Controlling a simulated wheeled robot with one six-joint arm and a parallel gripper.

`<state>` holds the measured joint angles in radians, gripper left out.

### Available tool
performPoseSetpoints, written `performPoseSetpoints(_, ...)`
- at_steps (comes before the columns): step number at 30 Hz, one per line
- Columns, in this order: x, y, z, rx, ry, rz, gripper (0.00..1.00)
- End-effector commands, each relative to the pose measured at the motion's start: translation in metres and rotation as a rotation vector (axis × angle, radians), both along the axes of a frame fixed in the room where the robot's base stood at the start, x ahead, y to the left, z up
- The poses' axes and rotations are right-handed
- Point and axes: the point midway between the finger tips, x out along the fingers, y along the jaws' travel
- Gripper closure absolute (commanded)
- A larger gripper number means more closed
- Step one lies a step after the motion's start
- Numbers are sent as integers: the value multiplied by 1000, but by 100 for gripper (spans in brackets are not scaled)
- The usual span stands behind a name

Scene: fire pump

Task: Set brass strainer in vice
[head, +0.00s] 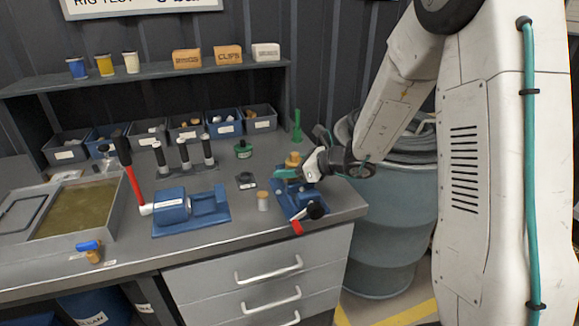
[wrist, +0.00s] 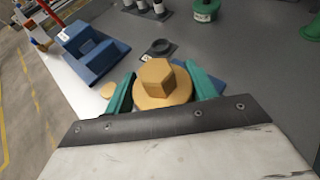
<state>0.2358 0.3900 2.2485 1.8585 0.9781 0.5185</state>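The brass strainer (head: 293,160), with a hexagonal head on a round flange, is between the teal fingers of my gripper (head: 287,174). In the wrist view the strainer (wrist: 160,88) stands head toward the camera, and the fingers of my gripper (wrist: 160,92) press on both sides of its flange. The blue vice (head: 296,200), with a red handle end and black knob, is at the bench's right front corner, directly below my gripper. Only bits of blue show around the fingers in the wrist view. The strainer's lower end and the vice jaws are hidden, so I cannot tell whether they touch.
A blue fixture (head: 190,210) stands left of the vice, with a small pale cylinder (head: 263,201) and a dark ring (head: 245,180) between. A drum (head: 395,225) stands right of the bench.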

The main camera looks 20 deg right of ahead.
Motion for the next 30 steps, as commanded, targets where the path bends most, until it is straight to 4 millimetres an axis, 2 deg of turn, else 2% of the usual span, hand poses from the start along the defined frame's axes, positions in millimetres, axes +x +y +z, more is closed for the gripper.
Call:
performPoseSetpoints(1, 0, -2, -6, -5, 15, -9, 30)
performPoseSetpoints(7, 0, -3, -7, -4, 17, -11, 30)
performPoseSetpoints(12, -1, -4, 2, -5, 17, -13, 30)
performPoseSetpoints(24, -54, -59, 37, -3, 8, -13, 30)
performPoseSetpoints(30, -73, -76, 47, -3, 9, -10, 30)
